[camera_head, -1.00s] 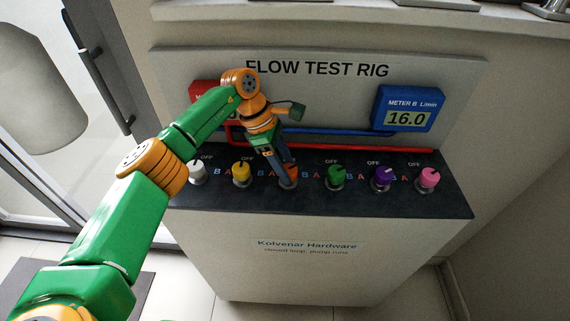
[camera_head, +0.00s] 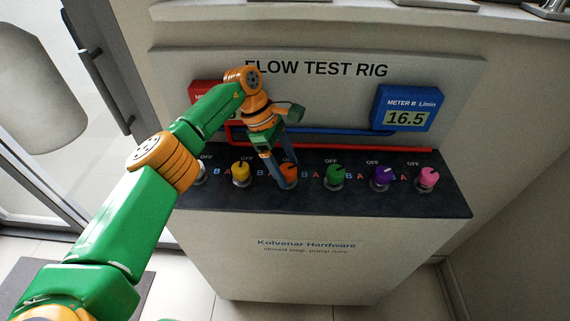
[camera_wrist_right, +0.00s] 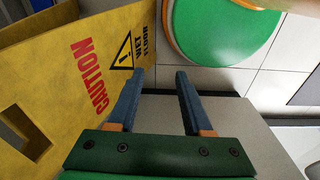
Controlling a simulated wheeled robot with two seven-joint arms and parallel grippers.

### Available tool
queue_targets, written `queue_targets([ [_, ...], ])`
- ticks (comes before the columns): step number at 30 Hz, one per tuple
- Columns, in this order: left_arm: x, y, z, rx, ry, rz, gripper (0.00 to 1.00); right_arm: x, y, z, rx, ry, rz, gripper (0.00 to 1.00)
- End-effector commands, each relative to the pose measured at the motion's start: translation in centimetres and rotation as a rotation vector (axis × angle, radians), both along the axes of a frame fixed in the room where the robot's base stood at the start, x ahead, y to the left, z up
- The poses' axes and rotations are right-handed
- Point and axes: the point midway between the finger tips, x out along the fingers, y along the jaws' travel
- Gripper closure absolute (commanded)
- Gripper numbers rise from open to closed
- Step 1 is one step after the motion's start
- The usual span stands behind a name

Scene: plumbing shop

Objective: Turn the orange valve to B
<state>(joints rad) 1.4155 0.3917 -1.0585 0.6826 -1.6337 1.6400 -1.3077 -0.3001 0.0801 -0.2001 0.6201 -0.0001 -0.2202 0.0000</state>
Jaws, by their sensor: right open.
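The orange valve (camera_head: 290,170) is the third knob from the left on the dark panel top of the flow test rig. My left gripper (camera_head: 285,178) points down at it in the head view, with its two fingers spread apart around the knob. Orange shows between the fingers. Whether they touch it I cannot tell. The fingers hide its pointer and part of its labels. The blue Meter B (camera_head: 408,108) reads 16.5. My right gripper (camera_wrist_right: 158,75) is open and empty in the right wrist view, away from the rig.
Yellow (camera_head: 241,172) and green (camera_head: 336,174) knobs stand on either side of the orange valve. White, purple (camera_head: 382,176) and pink (camera_head: 427,176) knobs are farther out. A yellow caution sign (camera_wrist_right: 60,80) is near my right gripper.

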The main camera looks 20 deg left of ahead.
Motion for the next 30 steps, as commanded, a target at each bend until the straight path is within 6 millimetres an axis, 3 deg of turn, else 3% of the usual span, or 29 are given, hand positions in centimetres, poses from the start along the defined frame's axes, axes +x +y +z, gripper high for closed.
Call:
queue_targets([
  [9, 0.1, 0.2, 0.4, 0.000, -0.002, 0.002, 0.18, 0.0, 0.0, -0.2, 0.000, 0.000, 0.000, 0.50],
  [12, 0.1, 0.9, 2.0, -0.001, -0.006, 0.004, 0.18, 0.0, 0.0, -0.8, 0.000, 0.000, 0.000, 0.50],
  [19, 0.1, 2.4, 6.4, 0.000, -0.001, 0.003, 0.18, 0.0, 0.0, 0.3, 0.000, 0.000, 0.000, 0.50],
  [30, 0.0, 2.7, 6.6, 0.000, -0.001, 0.000, 0.18, 0.0, 0.0, 0.2, 0.000, 0.000, 0.000, 0.50],
])
